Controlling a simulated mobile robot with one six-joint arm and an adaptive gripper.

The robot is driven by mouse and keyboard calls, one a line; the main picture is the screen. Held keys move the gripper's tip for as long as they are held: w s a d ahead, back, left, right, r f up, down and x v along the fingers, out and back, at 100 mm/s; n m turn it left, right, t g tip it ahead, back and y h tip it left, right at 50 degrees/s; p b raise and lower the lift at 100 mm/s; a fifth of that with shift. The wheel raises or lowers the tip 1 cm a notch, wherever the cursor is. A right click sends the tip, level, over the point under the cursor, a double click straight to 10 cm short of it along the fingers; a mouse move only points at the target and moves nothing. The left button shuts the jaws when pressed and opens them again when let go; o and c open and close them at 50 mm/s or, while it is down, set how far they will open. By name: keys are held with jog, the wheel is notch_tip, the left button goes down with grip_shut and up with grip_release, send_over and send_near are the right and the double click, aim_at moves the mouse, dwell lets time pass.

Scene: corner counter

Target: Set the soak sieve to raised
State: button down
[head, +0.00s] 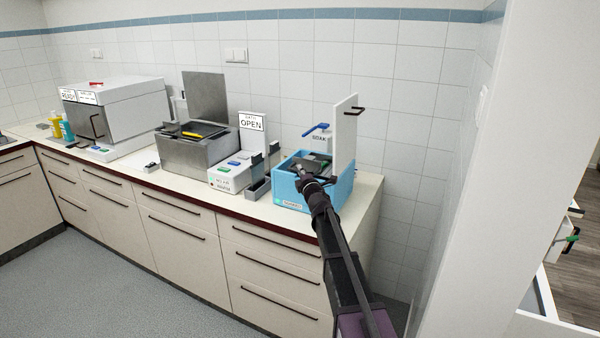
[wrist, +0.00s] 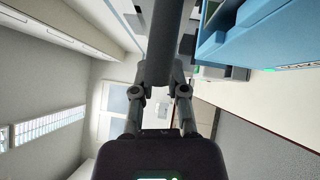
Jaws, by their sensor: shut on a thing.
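The blue soak box (head: 290,205) stands at the right end of the counter, with its white lid (head: 345,137) upright and a dark handle on it. A SOAK label and a blue lever (head: 316,129) show behind the box. My gripper (head: 302,172) reaches over the box's front rim into its open top. In the wrist view my gripper (wrist: 159,85) is shut on a grey round bar (wrist: 159,45), which seems to be the sieve's handle. The rest of the sieve is mostly hidden by my arm and the box wall, so its height is unclear.
Left of the box is a small grey bin (head: 257,190) and a white control unit (head: 230,178) with coloured buttons. Further left are a steel basin (head: 190,158) with raised lid, an OPEN sign (head: 252,122) and a white-topped machine (head: 115,110). A wall stands close on the right.

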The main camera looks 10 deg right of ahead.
jog(key=shift+w+r, duration=0.15)
jog(key=shift+w, duration=0.05)
jog(key=c, duration=0.6)
grip_release()
jog(key=shift+s+r, duration=0.1)
jog(key=shift+r, duration=0.05)
jog(key=shift+c, duration=0.2)
jog(key=shift+s, duration=0.1)
